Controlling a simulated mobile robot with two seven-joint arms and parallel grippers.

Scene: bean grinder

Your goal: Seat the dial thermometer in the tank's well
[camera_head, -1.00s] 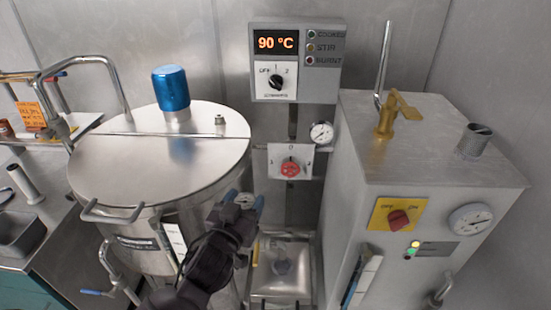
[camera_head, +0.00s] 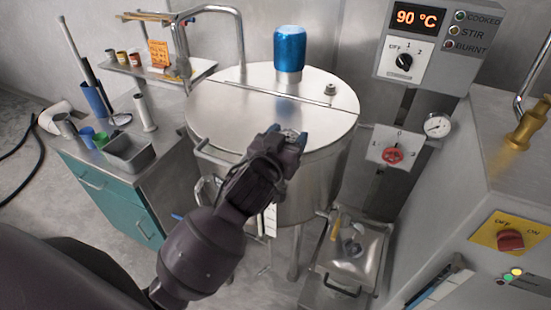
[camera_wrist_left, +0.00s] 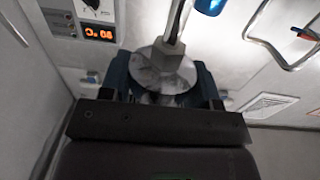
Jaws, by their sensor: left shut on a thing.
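The metal tank (camera_head: 235,115) stands mid-picture in the head view with its lid on. A small fitting (camera_head: 330,91), probably the well, rises from the lid's right side. My left gripper (camera_head: 288,134) appears over the lid's front edge, left of and nearer than that fitting. It is shut on the dial thermometer (camera_head: 291,134), whose dial shows only slightly between the fingers. In the left wrist view the thermometer (camera_wrist_left: 166,68) shows its round metal body, hex collar and stem, apart from any fitting. My right gripper is in neither view.
A blue cylinder (camera_head: 289,50) stands on the lid behind the gripper. A control box (camera_head: 424,45) reads 90 °C at the right, above a red knob (camera_head: 392,155) and wall gauge (camera_head: 438,125). A bench (camera_head: 95,150) with cups stands left.

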